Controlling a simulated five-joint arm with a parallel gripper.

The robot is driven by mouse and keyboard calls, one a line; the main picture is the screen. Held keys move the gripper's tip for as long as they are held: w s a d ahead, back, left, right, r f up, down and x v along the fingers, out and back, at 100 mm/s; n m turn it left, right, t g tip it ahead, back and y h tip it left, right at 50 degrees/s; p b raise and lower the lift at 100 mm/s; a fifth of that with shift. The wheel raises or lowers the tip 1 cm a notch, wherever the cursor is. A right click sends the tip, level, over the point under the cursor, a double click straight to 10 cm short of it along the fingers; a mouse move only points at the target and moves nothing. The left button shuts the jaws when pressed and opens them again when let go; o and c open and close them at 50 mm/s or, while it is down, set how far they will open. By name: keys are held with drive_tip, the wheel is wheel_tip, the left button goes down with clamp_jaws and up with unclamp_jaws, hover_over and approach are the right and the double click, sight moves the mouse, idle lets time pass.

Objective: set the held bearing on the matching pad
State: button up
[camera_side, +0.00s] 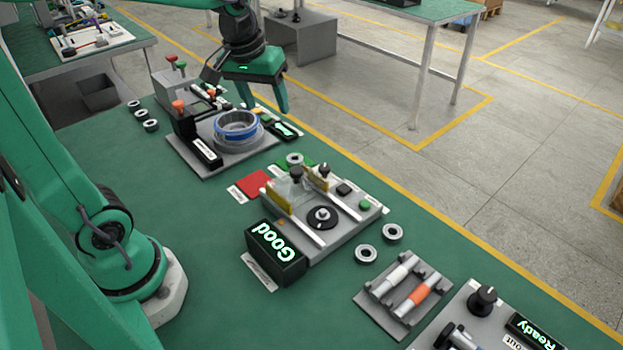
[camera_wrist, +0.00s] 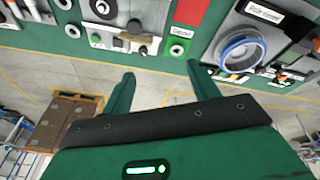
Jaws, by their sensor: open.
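My gripper (camera_side: 253,98) is open and empty, raised at the far side of the bench. In the wrist view its two fingers (camera_wrist: 160,72) stand wide apart with nothing between them. A metal ring bearing (camera_side: 294,159) lies flat at the green pad (camera_side: 308,164), behind the test fixture. The bearing also shows in the wrist view (camera_wrist: 177,50), clear of the fingers. The red pad (camera_side: 255,184) is bare and lies left of the bearing. It also shows in the wrist view (camera_wrist: 190,12). A display (camera_side: 275,243) reads "Good".
The test fixture (camera_side: 323,215) has a knob and clear guard. A hub motor fixture with a blue ring (camera_side: 237,128) stands near my gripper. Loose bearings lie right of the test fixture (camera_side: 366,254) and at the far left (camera_side: 151,125). A shaft tray (camera_side: 403,291) sits front right.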

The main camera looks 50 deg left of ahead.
drive_tip(key=s+d+m+t, duration=0.1)
drive_tip(key=s+d+m, duration=0.1)
drive_tip(key=s, duration=0.4)
drive_tip(key=s+d+m+t, duration=0.1)
drive_tip(key=s+d+m, duration=0.1)
drive_tip(key=s, duration=0.4)
drive_tip(key=shift+m+t, duration=0.3)
drive_tip(key=shift+m, duration=0.3)
drive_tip(key=shift+s+r, duration=0.1)
